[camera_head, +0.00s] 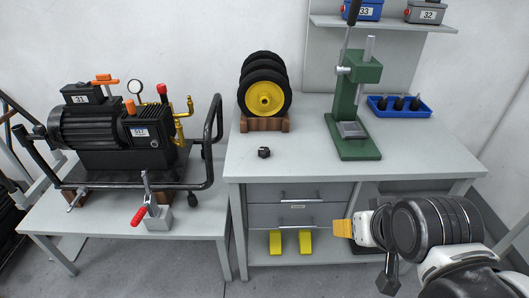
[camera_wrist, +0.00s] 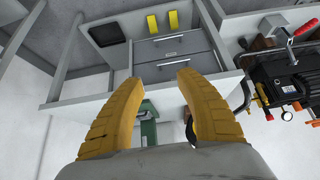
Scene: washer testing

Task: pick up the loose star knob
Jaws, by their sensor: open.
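The loose star knob (camera_head: 264,152) is a small black knob lying on the light grey bench top (camera_head: 310,150), in front of the wheel stand. I cannot make it out in the wrist view. My gripper (camera_head: 343,228) is at the lower right of the head view, in front of the bench and to the right of the knob, well apart from it. In the wrist view my gripper (camera_wrist: 159,78) shows two yellow padded fingers spread apart, with nothing between them.
Black wheels with a yellow hub (camera_head: 264,97) stand on a wooden cradle behind the knob. A green press (camera_head: 357,110) and a blue tray (camera_head: 398,107) are to the right. A black pump (camera_head: 115,135) on a cart stands left. The bench around the knob is clear.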

